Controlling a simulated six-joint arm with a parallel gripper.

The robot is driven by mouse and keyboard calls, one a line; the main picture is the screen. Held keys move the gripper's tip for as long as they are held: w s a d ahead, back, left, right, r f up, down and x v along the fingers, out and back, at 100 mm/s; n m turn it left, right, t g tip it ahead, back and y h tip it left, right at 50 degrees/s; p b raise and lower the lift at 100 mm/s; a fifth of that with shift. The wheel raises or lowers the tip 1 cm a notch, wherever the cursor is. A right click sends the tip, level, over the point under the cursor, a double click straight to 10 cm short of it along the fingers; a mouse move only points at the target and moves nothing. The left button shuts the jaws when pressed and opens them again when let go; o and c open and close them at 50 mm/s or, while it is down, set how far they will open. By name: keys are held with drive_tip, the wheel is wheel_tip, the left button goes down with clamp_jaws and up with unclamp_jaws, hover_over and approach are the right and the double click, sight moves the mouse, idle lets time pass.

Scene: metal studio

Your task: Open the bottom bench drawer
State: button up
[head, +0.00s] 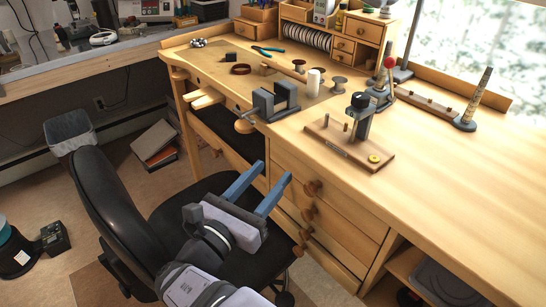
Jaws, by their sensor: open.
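The wooden bench has a stack of drawers under its top, with round brown knobs down the front. The bottom drawer (334,266) is lowest in the stack, and its knob (299,250) shows low down beside the chair. The drawer fronts look flush, so the bottom drawer appears shut. My gripper (276,170) has two blue fingers, spread apart and empty. It is in front of the drawers, to the left of and higher in the picture than the bottom knob, apart from it.
A black office chair (100,205) stands left of my arm, its seat beneath the gripper. The bench top (450,200) carries a vise (276,101), a wooden tool stand (348,150) and spools. An open shelf with a grey bin (445,285) is right of the drawers.

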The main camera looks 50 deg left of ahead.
drive_tip(key=shift+w+d+r+p, duration=0.15)
drive_tip(key=shift+w+r+p, duration=0.15)
drive_tip(key=shift+r, duration=0.65)
drive_tip(key=shift+w+d+r+p, duration=0.15)
drive_tip(key=shift+w+r, duration=0.1)
drive_tip(key=shift+r, duration=0.7)
drive_tip(key=shift+f, duration=0.1)
drive_tip(key=m+h+b, duration=0.4)
drive_tip(key=h+b, duration=0.2)
drive_tip(key=b, duration=0.5)
approach(296, 253)
drive_tip(key=shift+w+d, duration=0.1)
drive_tip(key=shift+w, duration=3.9)
